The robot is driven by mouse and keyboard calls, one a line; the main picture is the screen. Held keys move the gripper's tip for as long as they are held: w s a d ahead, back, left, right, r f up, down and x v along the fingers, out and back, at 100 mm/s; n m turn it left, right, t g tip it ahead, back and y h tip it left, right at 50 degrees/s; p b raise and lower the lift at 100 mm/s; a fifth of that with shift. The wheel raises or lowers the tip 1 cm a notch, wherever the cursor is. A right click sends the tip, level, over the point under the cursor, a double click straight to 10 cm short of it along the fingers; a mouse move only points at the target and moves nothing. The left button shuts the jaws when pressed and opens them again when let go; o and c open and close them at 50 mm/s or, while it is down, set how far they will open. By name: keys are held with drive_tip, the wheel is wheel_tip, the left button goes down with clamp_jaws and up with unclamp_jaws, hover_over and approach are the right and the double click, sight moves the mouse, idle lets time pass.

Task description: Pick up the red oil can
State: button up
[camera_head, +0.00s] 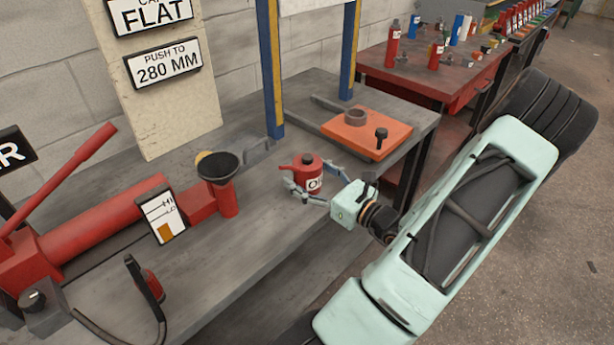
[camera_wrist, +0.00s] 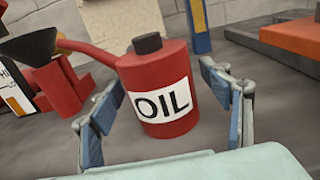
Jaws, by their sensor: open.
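The red oil can (camera_head: 308,168) stands upright on the grey bench, with a spout pointing left. In the wrist view the oil can (camera_wrist: 158,75) shows its black cap and white OIL label. My gripper (camera_head: 304,193) is open, with its fingers reaching along both sides of the can. In the wrist view my gripper (camera_wrist: 165,115) has one finger left and one right of the can, with visible gaps on both sides. Nothing is held.
A black funnel on a red post (camera_head: 226,190) and a red press cylinder (camera_head: 105,228) stand left. A blue-and-yellow upright (camera_head: 271,75) rises behind. The bench front (camera_head: 265,240) is clear.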

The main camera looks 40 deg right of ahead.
drive_tip(key=c, duration=1.7)
drive_tip(key=shift+r, duration=0.15)
